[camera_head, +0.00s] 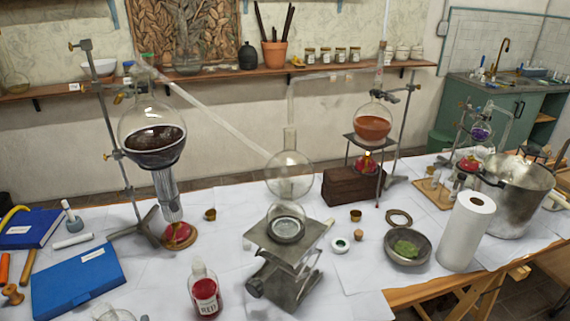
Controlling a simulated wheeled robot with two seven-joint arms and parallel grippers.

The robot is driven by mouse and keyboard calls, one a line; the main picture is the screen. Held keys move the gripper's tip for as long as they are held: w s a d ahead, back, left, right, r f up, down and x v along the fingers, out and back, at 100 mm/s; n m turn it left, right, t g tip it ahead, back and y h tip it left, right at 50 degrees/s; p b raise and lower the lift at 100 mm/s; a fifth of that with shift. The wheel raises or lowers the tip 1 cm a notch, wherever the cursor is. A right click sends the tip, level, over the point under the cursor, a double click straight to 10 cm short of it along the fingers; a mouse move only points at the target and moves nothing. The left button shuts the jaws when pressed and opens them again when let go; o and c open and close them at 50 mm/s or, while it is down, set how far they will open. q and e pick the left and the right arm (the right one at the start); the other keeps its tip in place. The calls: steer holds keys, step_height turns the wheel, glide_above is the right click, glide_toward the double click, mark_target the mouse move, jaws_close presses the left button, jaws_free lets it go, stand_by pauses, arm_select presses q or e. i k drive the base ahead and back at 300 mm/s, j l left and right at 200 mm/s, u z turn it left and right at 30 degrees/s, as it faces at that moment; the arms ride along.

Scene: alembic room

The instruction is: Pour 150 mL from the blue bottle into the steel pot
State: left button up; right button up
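The large steel pot (513,197) stands upright on the right part of the white-covered table, behind a paper towel roll. Its rim is open and a rod or handle leans at its right side. I cannot make out a blue bottle in this view. A clear bottle with red liquid and a label reading like "RED" (206,292) stands at the front, left of the middle. Neither of my grippers is in view.
A paper towel roll (467,231) stands just left of the pot. A grey bowl with green matter (407,246) is beside it. A lab jack (284,268) and a round flask (289,177) fill the middle. Blue books (80,281) lie at left.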

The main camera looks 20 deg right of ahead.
mark_target(518, 187)
steer(key=z, duration=1.4)
